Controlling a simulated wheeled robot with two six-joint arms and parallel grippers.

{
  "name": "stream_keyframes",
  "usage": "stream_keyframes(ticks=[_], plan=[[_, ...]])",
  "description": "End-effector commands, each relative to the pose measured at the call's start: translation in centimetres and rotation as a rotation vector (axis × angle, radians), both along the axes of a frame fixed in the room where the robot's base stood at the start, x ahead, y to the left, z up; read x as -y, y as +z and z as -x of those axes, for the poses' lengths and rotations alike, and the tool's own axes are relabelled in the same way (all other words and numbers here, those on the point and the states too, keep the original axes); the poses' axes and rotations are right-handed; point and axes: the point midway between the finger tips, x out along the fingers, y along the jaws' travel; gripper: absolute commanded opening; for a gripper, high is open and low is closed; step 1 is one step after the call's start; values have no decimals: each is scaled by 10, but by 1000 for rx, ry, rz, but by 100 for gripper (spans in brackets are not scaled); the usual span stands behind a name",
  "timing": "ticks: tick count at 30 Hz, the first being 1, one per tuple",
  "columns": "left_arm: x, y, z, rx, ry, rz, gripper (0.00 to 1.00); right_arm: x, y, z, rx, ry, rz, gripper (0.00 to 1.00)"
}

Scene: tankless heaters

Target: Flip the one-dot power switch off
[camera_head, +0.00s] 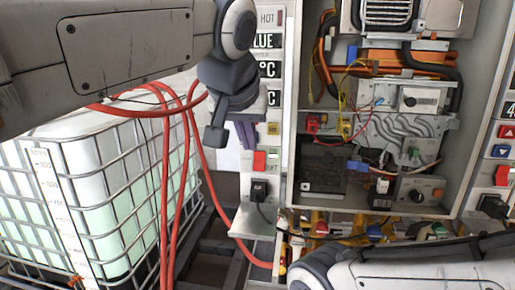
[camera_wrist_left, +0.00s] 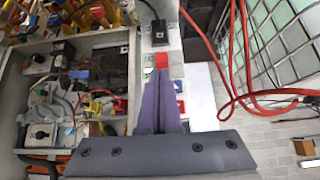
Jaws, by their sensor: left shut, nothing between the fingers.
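A red switch (camera_head: 259,161) sits low on the narrow pale panel left of the open cabinet. It also shows in the left wrist view (camera_wrist_left: 162,59), just beyond my fingertips. A second red switch (camera_head: 502,175) is on the panel at the far right. The dot markings are too small to read, so I cannot tell which switch has one dot. My left gripper (camera_head: 247,146) is shut and empty, with its purple fingers just above and left of the nearer red switch. The fingers also show in the left wrist view (camera_wrist_left: 160,76). I cannot tell whether they touch it. My right gripper is out of view.
A black plug (camera_head: 258,190) with a cord is below the red switch. Red hoses (camera_head: 176,170) hang left of the panel by a caged white tank (camera_head: 100,190). The open cabinet (camera_head: 293,150) holds wiring and knobs. My right arm crosses the lower right.

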Motion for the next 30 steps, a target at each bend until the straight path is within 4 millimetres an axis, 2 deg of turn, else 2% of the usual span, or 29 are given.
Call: stream_keyframes(ticks=[3,14,20,30], plan=[[-2,8,-3,11,12,3,0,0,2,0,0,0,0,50],[-1,4,-5,10,10,3,0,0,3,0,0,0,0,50],[1,-15,-21,5,11,1,0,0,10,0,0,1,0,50],[7,-70,-67,3,11,1,0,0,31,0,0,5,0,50]])
